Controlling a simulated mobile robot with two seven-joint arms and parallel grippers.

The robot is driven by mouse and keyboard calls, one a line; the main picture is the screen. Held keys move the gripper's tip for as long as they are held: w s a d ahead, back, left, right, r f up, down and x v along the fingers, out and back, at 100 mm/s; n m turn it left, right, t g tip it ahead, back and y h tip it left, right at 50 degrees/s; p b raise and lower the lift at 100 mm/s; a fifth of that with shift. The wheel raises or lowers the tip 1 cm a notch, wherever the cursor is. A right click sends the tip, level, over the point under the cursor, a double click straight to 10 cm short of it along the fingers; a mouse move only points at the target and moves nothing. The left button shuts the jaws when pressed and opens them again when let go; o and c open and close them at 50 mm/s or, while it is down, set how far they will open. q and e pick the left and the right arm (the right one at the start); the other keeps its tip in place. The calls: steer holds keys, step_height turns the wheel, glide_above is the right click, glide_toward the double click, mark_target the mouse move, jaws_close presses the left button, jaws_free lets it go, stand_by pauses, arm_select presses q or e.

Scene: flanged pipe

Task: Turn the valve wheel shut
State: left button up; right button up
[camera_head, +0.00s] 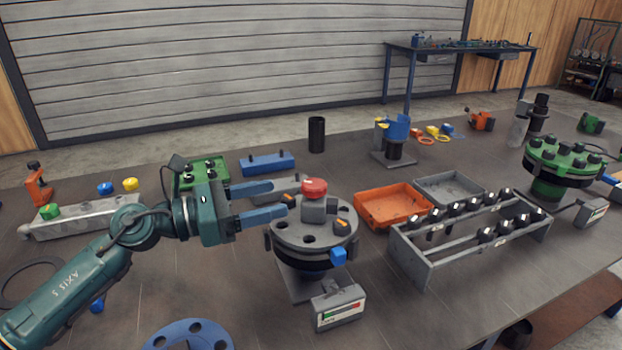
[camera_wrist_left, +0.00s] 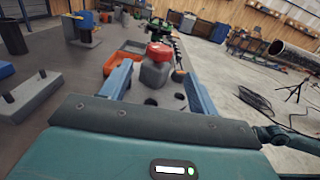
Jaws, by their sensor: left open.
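A round red knob (camera_head: 314,188) sits on a grey block (camera_head: 314,212) on top of the round grey flange (camera_head: 288,236). It is the most wheel-like part near my gripper; I cannot make out a spoked valve wheel. My left gripper (camera_head: 278,201) is open, its two blue fingers pointing right towards the block from its left side. In the left wrist view the red knob (camera_wrist_left: 159,51) and grey block (camera_wrist_left: 155,74) show between the finger tips, with nothing visibly gripped. My right gripper is not in view.
A blue clamp piece (camera_head: 338,256) is on the flange rim, and a grey gauge box (camera_head: 338,305) stands in front. An orange tray (camera_head: 391,222) and a grey rack (camera_head: 425,270) stand to the right. A green flange (camera_head: 563,165) stands farther right. A blue ring (camera_head: 160,338) lies in front.

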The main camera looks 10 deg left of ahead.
mark_target(314, 183)
arm_select(q)
steer(key=p+x, duration=0.2)
steer(key=x, duration=0.7)
steer(key=shift+w, duration=0.1)
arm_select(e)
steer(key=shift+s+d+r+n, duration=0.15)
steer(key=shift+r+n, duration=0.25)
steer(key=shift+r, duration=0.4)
arm_select(q)
steer(key=shift+c, duration=0.5)
steer(key=c, duration=0.9)
steer(key=shift+o, duration=0.2)
steer(key=m+g+b, duration=0.1)
steer(key=b, duration=0.3)
steer(key=shift+f+h, duration=0.4)
steer(key=shift+g+b, duration=0.5)
steer(key=shift+b, duration=0.2)
steer(key=shift+m+g+h+b, duration=0.3)
steer(key=shift+m+b, duration=0.1)
steer(key=shift+b, duration=0.25)
steer(key=shift+r+m+g+h+b, duration=0.25)
steer(key=shift+m+g+b, duration=0.25)
steer(key=shift+g+b, duration=0.25)
steer(key=shift+r, duration=0.15)
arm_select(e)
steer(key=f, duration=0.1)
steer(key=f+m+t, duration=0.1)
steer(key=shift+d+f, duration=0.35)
